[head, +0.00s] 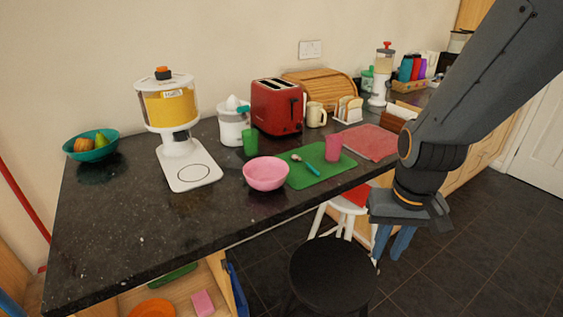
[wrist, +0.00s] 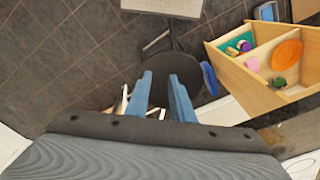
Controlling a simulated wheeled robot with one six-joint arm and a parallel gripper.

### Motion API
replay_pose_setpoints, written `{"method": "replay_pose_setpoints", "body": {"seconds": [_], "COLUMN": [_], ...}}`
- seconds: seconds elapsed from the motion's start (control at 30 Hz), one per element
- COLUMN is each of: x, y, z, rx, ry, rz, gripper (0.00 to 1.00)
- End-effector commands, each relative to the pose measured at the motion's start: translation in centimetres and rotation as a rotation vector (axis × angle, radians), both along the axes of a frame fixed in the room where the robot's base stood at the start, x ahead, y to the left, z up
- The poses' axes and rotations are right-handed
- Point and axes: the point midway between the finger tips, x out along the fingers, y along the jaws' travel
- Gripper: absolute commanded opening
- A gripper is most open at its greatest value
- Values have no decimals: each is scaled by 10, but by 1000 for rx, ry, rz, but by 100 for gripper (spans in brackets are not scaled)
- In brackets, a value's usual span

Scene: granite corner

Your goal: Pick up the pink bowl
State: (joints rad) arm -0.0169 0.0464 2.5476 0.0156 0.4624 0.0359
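The pink bowl (head: 265,174) stands upright on the dark granite counter (head: 130,230), close to its front edge in the head view. It looks empty and touches or nearly touches the left end of a green mat (head: 318,172). My gripper (head: 393,243) hangs in front of the counter, to the right of the bowl and lower in the picture. Its blue fingers point down and stand apart with nothing between them, as the wrist view also shows (wrist: 161,90). The bowl is not in the wrist view.
A white cereal dispenser (head: 187,165) stands left of the bowl, a green cup (head: 250,142) behind it. A pink cup (head: 333,146) and a spoon (head: 305,164) are on the mat. A black stool (head: 333,272) stands below. The counter's left front is clear.

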Motion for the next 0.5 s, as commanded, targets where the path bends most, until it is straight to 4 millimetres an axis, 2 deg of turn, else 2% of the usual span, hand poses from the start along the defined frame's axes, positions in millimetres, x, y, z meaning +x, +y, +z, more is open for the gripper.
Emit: {"method": "replay_pose_setpoints", "body": {"seconds": [0.17, 0.3, 0.5], "x": [47, 92, 135], "y": [47, 105, 184], "z": [17, 37, 63], "rx": [78, 196, 370], "ry": [-79, -143, -177], "rz": [-203, -447, -747], "gripper": [21, 21, 21]}}
